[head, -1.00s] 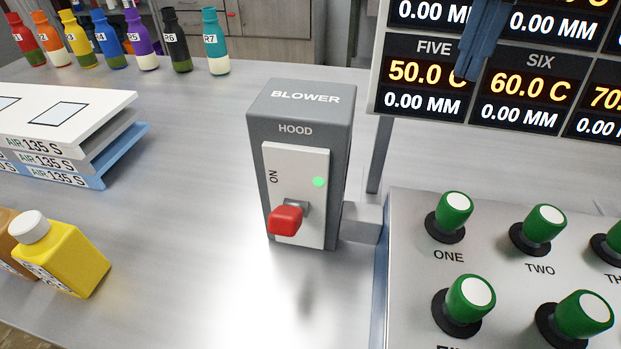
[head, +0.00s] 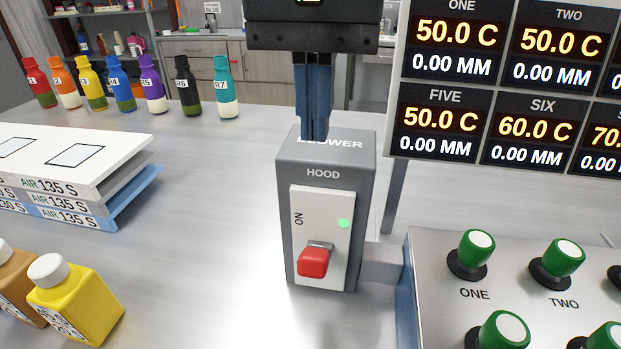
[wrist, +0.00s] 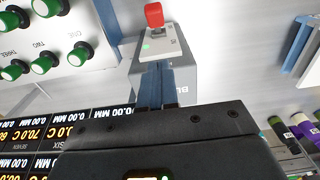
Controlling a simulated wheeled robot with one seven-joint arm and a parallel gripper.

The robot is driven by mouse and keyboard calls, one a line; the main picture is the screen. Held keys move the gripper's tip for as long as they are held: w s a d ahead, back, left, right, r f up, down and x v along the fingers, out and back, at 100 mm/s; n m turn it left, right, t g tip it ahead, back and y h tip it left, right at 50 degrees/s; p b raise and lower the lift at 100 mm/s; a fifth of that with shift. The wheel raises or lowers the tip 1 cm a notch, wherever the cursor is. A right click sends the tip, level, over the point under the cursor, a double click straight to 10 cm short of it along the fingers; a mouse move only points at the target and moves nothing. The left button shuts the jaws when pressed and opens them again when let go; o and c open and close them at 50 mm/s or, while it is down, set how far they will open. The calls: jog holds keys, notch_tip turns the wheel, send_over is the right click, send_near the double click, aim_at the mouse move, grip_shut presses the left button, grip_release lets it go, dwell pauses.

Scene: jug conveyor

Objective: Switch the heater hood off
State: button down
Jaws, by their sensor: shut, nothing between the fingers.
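The heater hood switch box is a grey box (head: 294,215) labelled BLOWER and HOOD, standing on the bench in the head view. Its pale front plate (head: 313,220) has the word ON, a lit green light (head: 343,223) and a red lever (head: 313,261) low on the plate. The red lever also shows at the top of the wrist view (wrist: 154,14). My gripper (head: 314,136) points down with its blue fingers together and empty. In the head view the fingertips overlap the box's top; I cannot tell whether they touch it. They are apart from the lever.
A panel of green knobs (head: 478,250) stands right of the box, with a display board (head: 448,122) behind. Stacked trays (head: 110,165) and a yellow bottle (head: 78,305) are at left. Several coloured bottles (head: 153,88) line the back.

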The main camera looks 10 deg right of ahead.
jog(key=p, duration=0.2)
send_over(312, 251)
jog(key=w, duration=0.2)
jog(key=f, duration=0.9)
jog(key=shift+s+d, duration=0.1)
jog(key=shift+d, duration=0.3)
jog(key=f, duration=0.1)
jog(key=s+f, duration=0.1)
jog(key=f, duration=0.1)
jog(key=shift+s+a, duration=0.25)
jog(key=shift+a, duration=0.05)
jog(key=shift+s+a+f, duration=0.1)
jog(key=shift+s+f, duration=0.15)
jog(key=shift+f, duration=0.15)
jog(key=shift+f, duration=0.1)
